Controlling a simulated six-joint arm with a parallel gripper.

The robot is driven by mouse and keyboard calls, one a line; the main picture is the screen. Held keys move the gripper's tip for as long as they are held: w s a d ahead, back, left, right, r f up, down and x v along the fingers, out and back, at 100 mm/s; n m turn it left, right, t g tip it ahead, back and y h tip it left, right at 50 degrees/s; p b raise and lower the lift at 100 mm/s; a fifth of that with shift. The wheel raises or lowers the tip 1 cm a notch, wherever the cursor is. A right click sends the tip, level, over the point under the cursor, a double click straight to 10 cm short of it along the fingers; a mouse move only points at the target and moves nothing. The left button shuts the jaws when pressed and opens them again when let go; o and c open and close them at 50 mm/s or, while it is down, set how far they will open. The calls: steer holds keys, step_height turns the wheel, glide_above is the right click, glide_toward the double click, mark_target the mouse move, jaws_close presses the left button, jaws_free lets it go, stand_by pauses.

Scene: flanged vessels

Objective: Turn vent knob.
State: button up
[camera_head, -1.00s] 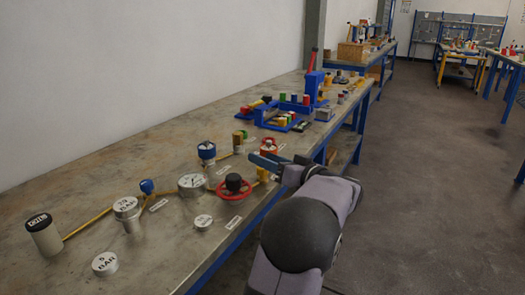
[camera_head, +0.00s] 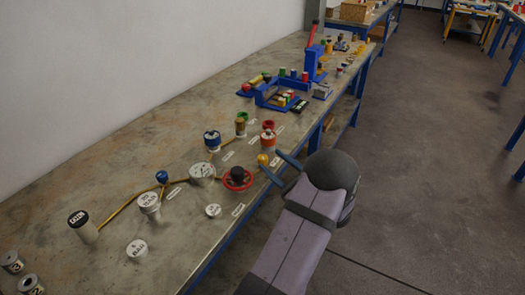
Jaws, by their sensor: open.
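My gripper (camera_head: 271,160) is at the right part of the bench setup, its two blue-grey fingers spread. A small yellow knob (camera_head: 262,158) sits just off the fingertips, roughly level with the gap between them; I cannot tell whether they touch it. A red handwheel (camera_head: 238,184) with a black centre is to the left of and nearer than the fingers. A blue ball-shaped knob (camera_head: 162,176) stands farther left on the brass pipe. The small labels are too blurred to read, so I cannot tell which is the vent knob.
A white-topped vessel (camera_head: 149,203) is farther left. The bench's front edge runs below my arm, with open floor to the right.

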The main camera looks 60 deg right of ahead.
mark_target(265, 161)
steer(key=m, duration=0.1)
steer(key=f+m, duration=0.1)
steer(key=m, duration=0.1)
steer(key=s+f+m+p, duration=0.1)
steer(key=m, duration=0.1)
steer(key=shift+a+h, duration=0.3)
steer(key=shift+a, duration=0.05)
steer(key=shift+p+x, duration=0.6)
steer(key=shift+x, duration=3.15)
steer(key=shift+f, duration=0.1)
steer(key=c, duration=1.1)
